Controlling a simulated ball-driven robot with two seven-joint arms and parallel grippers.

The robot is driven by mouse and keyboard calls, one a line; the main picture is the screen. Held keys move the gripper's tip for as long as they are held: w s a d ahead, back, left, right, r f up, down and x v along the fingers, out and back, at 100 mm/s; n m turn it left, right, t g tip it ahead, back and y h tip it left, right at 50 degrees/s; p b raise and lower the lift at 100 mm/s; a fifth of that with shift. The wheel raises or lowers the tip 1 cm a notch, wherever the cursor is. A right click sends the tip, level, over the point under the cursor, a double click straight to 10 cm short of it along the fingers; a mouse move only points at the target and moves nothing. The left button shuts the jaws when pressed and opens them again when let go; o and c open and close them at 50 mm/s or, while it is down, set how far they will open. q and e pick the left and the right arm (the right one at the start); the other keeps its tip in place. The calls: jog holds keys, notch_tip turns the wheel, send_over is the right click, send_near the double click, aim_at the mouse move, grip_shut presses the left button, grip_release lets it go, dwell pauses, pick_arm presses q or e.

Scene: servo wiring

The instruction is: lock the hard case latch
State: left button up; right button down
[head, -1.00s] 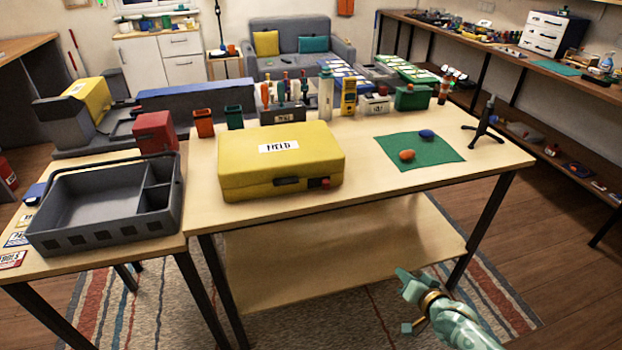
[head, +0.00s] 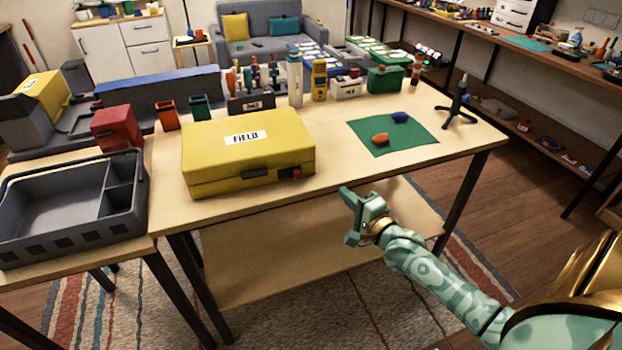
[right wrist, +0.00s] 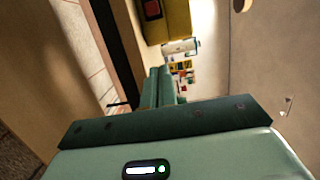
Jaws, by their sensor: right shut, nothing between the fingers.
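The yellow hard case (head: 240,160) labelled FIELD lies closed on the wooden table, and its front faces me. A dark handle (head: 262,173) and a latch with a red part (head: 294,172) are on its front side; whether the latch is locked is too small to tell. My right gripper (head: 352,215) is shut and empty, in front of the table edge, right of and nearer than the case. In the right wrist view, the case (right wrist: 175,20) and the red latch part (right wrist: 152,9) show at the top, beyond the fingers (right wrist: 158,88). My left gripper is not in view.
A grey tray (head: 60,229) stands left of the case. A green mat (head: 405,140) with an orange and a blue object lies to the right. Tool holders and boxes line the table's back. The tabletop between case and mat is clear.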

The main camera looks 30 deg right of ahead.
aim_at(325, 182)
jog(key=w+b, duration=0.1)
jog(key=w, duration=0.2)
jog(key=w+b, duration=0.1)
jog(key=w, duration=0.2)
jog(key=w+b, duration=0.1)
jog(key=w, duration=0.3)
jog(key=shift+d+f+b, duration=0.2)
jog(key=shift+f+b, duration=0.05)
jog(key=shift+b, duration=0.15)
jog(key=a, duration=0.3)
jog(key=shift+w+a+r, duration=0.2)
jog(key=shift+w+a, duration=0.05)
jog(key=shift+a, duration=0.2)
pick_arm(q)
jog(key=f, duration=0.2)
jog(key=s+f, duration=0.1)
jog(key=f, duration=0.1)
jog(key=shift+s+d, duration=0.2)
pick_arm(e)
jog(key=shift+w, duration=0.1)
